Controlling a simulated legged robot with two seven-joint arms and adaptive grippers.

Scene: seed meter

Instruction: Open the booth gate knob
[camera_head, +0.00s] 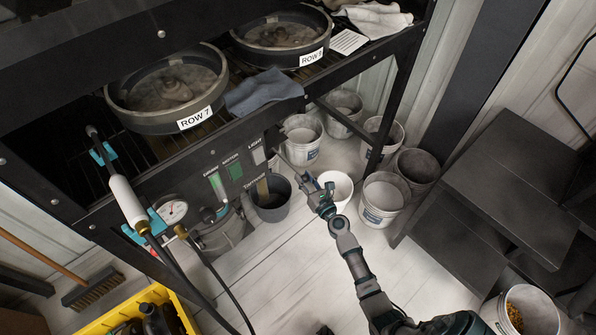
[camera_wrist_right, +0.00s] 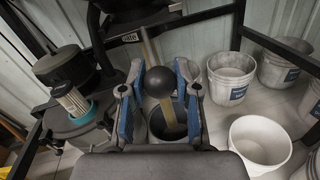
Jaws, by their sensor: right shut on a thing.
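In the right wrist view, a round black knob (camera_wrist_right: 160,82) sits between the two blue-padded fingers of my right gripper (camera_wrist_right: 158,85). The gripper is shut on it. A label ending in "ate" (camera_wrist_right: 298,45) shows on the frame behind. In the head view, my right gripper (camera_head: 318,190) reaches to the front of the black booth frame (camera_head: 330,105), below its labelled panel (camera_head: 236,172). The knob cannot be made out clearly there. My left gripper is not in view.
Two round pans marked ROW 7 (camera_head: 170,90) and ROW 8 (camera_head: 285,35) sit on the rack. Several white buckets (camera_head: 383,198) and a dark bucket (camera_head: 271,200) stand below. Black steps (camera_head: 510,185) are at right, a yellow crate (camera_head: 110,318) at lower left.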

